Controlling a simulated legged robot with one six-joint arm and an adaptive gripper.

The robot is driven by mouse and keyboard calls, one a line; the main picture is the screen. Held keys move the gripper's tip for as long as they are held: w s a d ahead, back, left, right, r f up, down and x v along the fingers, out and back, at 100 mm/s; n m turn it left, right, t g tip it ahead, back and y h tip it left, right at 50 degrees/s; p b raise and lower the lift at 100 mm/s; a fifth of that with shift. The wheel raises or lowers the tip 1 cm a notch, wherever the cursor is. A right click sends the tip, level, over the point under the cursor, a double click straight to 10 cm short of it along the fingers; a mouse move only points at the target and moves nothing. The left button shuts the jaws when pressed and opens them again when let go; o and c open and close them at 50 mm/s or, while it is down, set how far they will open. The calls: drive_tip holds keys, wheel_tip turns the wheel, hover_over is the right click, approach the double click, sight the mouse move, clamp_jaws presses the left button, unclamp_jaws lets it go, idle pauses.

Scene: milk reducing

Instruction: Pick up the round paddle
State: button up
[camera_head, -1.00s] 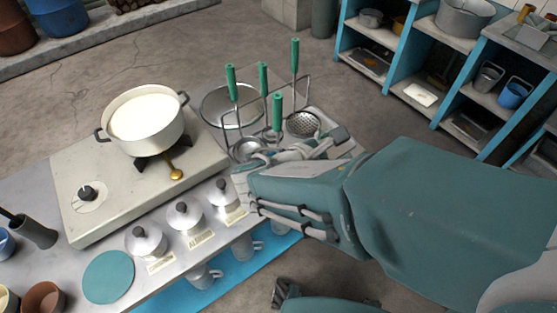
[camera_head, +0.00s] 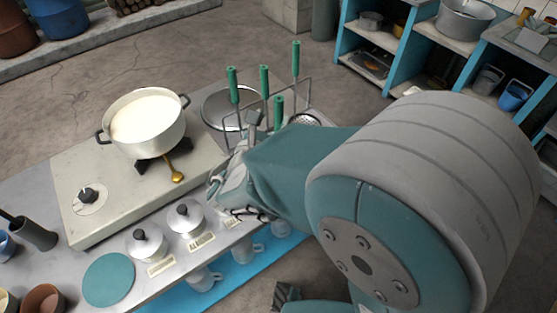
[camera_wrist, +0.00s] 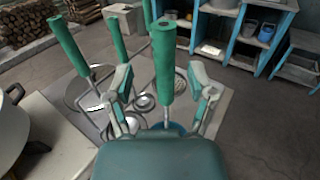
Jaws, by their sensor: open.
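Several utensils with green handles stand upright in a wire rack at the table's far corner. The nearest green handle (camera_wrist: 164,60) rises between the spread fingers of my gripper (camera_wrist: 160,78) in the wrist view. The gripper is open, with gaps on both sides of the handle. Other green handles stand farther left (camera_wrist: 70,45) and behind (camera_wrist: 115,35). A perforated round skimmer head (camera_head: 307,120) shows behind my arm. I cannot tell which utensil is the round paddle. In the head view my arm hides the lower part of the rack and most of the gripper.
A white pot of milk (camera_head: 147,120) sits on the stove (camera_head: 115,190) left of the rack. A large round metal dish (camera_head: 222,101) lies behind the handles. Lidded metal jars (camera_head: 147,245) stand along the front. Blue shelves (camera_head: 400,55) stand at the back right.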

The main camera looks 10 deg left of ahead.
sight(277, 112)
drive_tip(key=w, duration=0.3)
drive_tip(key=shift+w+d, duration=0.15)
drive_tip(key=shift+d, duration=0.25)
clamp_jaws()
drive_tip(key=shift+r, duration=0.2)
